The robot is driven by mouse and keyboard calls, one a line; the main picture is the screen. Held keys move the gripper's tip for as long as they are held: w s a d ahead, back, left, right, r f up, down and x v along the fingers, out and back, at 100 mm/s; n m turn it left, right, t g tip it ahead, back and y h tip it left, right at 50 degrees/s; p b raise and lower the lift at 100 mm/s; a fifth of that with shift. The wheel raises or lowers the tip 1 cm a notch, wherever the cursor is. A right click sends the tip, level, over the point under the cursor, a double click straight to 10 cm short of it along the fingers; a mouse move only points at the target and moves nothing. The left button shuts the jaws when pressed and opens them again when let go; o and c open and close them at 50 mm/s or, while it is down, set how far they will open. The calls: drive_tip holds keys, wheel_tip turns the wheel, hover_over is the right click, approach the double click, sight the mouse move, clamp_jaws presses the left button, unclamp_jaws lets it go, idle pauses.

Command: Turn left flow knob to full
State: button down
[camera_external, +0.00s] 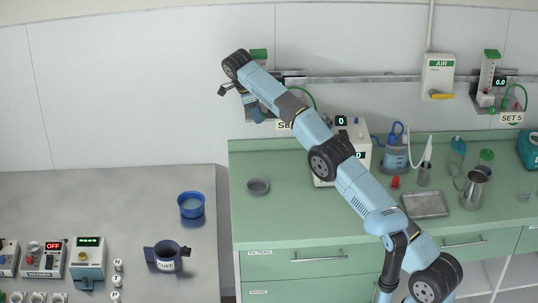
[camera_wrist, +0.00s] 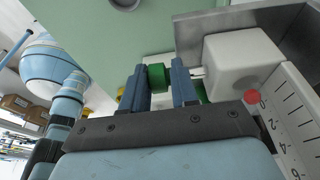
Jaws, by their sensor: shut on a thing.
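The left flowmeter shows its green top (camera_external: 258,54) on the wall rail in the external view; my arm hides most of its body. In the wrist view the green flow knob (camera_wrist: 157,78) sits beside the flowmeter's white block (camera_wrist: 238,66). My gripper (camera_wrist: 165,80) is shut on the knob, with one blue finger on each side of it. A red float (camera_wrist: 249,96) lies near the 0 mark of the numbered scale (camera_wrist: 290,120). In the external view my gripper (camera_external: 256,110) is at the left flowmeter, partly hidden by my arm.
A second flowmeter (camera_external: 487,78) hangs on the right of the rail, with an AIR outlet (camera_external: 438,76) between. The green bench (camera_external: 300,215) below holds a grey cup (camera_external: 258,186), a metal tray (camera_external: 426,204) and a jug (camera_external: 473,188). The grey table (camera_external: 120,200) is at left.

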drive_tip(key=shift+s+a+f, duration=0.25)
drive_tip(key=shift+f, duration=0.05)
drive_tip(key=c, duration=1.1)
unclamp_jaws()
drive_tip(key=shift+r, duration=0.1)
drive_tip(key=shift+o, duration=0.5)
drive_tip(key=shift+d+r, duration=0.1)
drive_tip(key=shift+w+d+r, duration=0.1)
drive_tip(key=shift+r, duration=0.05)
drive_tip(key=shift+y, duration=0.3)
drive_tip(key=shift+d+r+y, duration=0.1)
drive_tip(key=shift+d+y, duration=0.2)
drive_tip(key=shift+y, duration=0.9)
drive_tip(key=shift+d+r+y, duration=0.1)
drive_tip(key=shift+d+y, duration=0.15)
drive_tip(key=shift+y, duration=0.95)
drive_tip(key=shift+d+f+y, duration=0.1)
drive_tip(key=shift+d+y, duration=0.1)
drive_tip(key=shift+y, duration=0.9)
drive_tip(key=shift+d+y, duration=0.2)
drive_tip(key=shift+y, duration=0.9)
drive_tip(key=shift+d+f+y, duration=0.1)
drive_tip(key=shift+d+y, duration=0.1)
drive_tip(key=shift+y, duration=0.9)
